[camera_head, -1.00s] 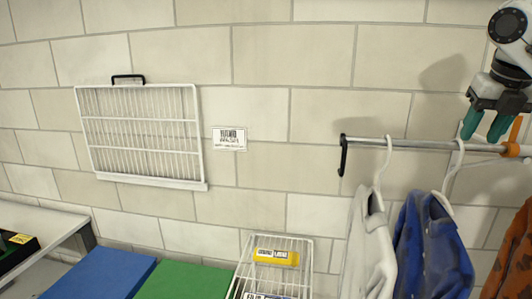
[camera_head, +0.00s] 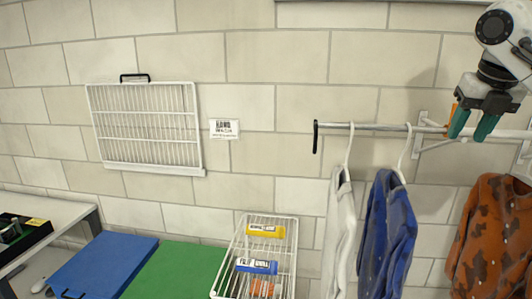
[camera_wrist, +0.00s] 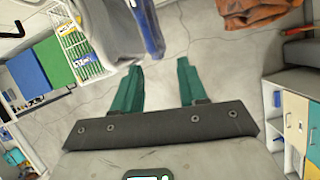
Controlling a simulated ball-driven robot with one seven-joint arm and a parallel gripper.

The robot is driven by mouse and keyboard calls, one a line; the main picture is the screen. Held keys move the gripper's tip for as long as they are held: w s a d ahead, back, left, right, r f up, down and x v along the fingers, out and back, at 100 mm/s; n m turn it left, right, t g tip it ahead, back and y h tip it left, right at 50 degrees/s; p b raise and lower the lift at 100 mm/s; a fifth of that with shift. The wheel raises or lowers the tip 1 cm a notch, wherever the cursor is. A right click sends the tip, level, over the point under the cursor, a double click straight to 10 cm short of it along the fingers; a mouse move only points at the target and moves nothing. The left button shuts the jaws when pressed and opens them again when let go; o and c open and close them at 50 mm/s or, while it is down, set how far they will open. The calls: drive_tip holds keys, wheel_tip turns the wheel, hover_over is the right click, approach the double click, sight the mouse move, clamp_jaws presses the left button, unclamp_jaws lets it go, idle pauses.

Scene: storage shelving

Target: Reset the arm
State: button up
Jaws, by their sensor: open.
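My gripper (camera_head: 472,124) is at the upper right of the head view, its two teal fingers pointing down in front of the clothes rail (camera_head: 372,126). In the wrist view my gripper (camera_wrist: 160,85) shows its fingers apart with nothing between them but the floor beyond. It is open and empty. A blue garment (camera_head: 389,235) and a white garment (camera_head: 342,235) hang from the rail to the left of my gripper. A brown spotted garment (camera_head: 490,235) hangs to the right of and below it.
A white wire basket (camera_head: 223,283) holds yellow and blue packages. Blue (camera_head: 103,265) and green (camera_head: 172,271) panels lie left of it. A wire rack (camera_head: 145,126) and a label (camera_head: 224,129) are on the wall. Drawers (camera_wrist: 294,115) stand at right in the wrist view.

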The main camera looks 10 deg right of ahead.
drive_tip(key=w+a+f+m+y, duration=0.25)
drive_tip(key=a+f, duration=0.35)
drive_tip(key=f, duration=0.3)
drive_tip(key=w+a+f+m+y, duration=0.1)
drive_tip(key=a+f+m, duration=0.4)
drive_tip(key=f, duration=0.5)
drive_tip(key=s+a+f+m+y, duration=0.1)
drive_tip(key=s+a+f+m, duration=0.3)
drive_tip(key=f, duration=0.4)
drive_tip(key=s+a+f+m+y, duration=0.1)
drive_tip(key=s+a+f+m, duration=0.2)
drive_tip(key=a+f, duration=0.4)
drive_tip(key=s+a+f+m+g+h, duration=0.1)
drive_tip(key=s+a+f+m, duration=0.2)
drive_tip(key=s+f+m, duration=0.9)
drive_tip(key=s+d+f+m+h, duration=0.1)
drive_tip(key=s+f, duration=0.1)
drive_tip(key=s, duration=0.5)
drive_tip(key=s+d+f+m+g+h, duration=0.1)
drive_tip(key=s+d+f+m, duration=0.1)
drive_tip(key=s, duration=0.6)
drive_tip(key=s+d+f+m+g+h, duration=0.1)
drive_tip(key=s+d+f+m, duration=0.1)
drive_tip(key=s+f, duration=0.2)
drive_tip(key=s, duration=0.3)
drive_tip(key=shift+s+d+f, duration=0.15)
drive_tip(key=shift+s+d, duration=0.1)
